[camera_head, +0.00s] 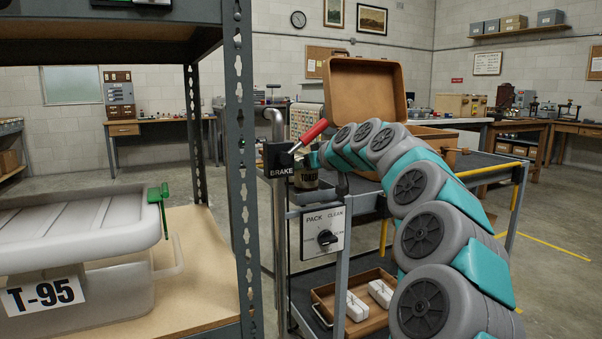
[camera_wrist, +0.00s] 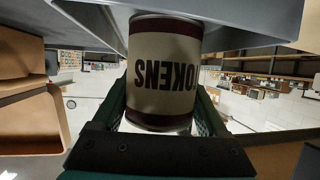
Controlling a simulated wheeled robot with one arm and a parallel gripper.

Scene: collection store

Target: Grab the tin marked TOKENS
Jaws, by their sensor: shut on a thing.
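The tin marked TOKENS (camera_wrist: 163,75) fills the middle of the wrist view. It has a cream label with dark red bands, and its lettering appears upside down there. My gripper (camera_wrist: 163,118) is shut on the tin, with a green finger on each side of it. Most of my gripper is hidden there. I cannot tell whether the tin touches the surface below it.
A grey cart (camera_head: 478,166) carries an open brown case (camera_head: 364,88). A PACK/CLEAN dial panel (camera_head: 325,230) hangs at its front, and a wooden tray (camera_head: 372,323) with white blocks sits lower. A shelf post (camera_head: 240,200) and the T-95 bin (camera_head: 90,297) are at left. Open floor lies at right.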

